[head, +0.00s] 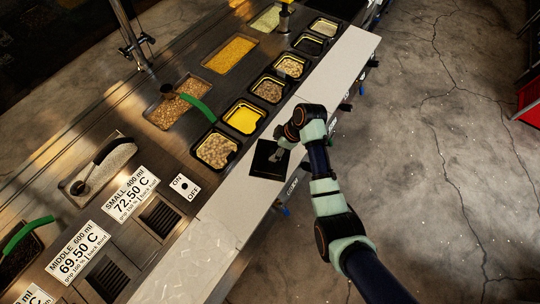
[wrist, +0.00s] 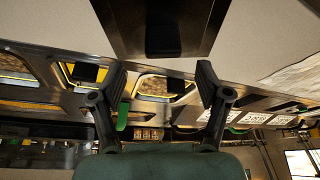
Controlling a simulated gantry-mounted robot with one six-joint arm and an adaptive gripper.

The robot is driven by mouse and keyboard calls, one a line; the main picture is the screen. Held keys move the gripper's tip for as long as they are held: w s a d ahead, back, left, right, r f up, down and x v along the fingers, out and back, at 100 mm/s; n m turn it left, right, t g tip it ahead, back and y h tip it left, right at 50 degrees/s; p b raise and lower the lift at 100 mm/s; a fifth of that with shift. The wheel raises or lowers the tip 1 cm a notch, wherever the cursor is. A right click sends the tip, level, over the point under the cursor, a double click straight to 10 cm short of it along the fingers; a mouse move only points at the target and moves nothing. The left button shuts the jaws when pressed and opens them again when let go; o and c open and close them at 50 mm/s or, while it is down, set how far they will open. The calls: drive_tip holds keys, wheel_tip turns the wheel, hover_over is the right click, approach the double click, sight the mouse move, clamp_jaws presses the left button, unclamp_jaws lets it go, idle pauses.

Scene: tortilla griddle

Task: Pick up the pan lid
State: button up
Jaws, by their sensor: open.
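The pan lid is a dark, square piece (head: 264,168) lying on the pale counter ledge in the head view. In the wrist view the dark lid (wrist: 125,22) shows at the top edge, with a black raised block like a handle (wrist: 177,28) on it. My gripper (head: 279,154) is above the lid in the head view and hides part of it. In the wrist view my gripper (wrist: 161,75) has its two fingers spread, with nothing between them. The lid lies beyond the fingertips, apart from them in that picture.
Several food pans stand in a row beside the ledge, including one with yellow contents (head: 243,117) and one with pale pieces (head: 216,150). A green-handled ladle (head: 198,106) rests over another pan. The pale ledge (head: 338,65) is clear farther along.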

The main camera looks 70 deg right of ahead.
sight(272, 153)
drive_tip(key=x, duration=0.5)
drive_tip(key=shift+a+f, duration=0.15)
drive_tip(key=shift+f, duration=0.2)
drive_tip(key=c, duration=1.3)
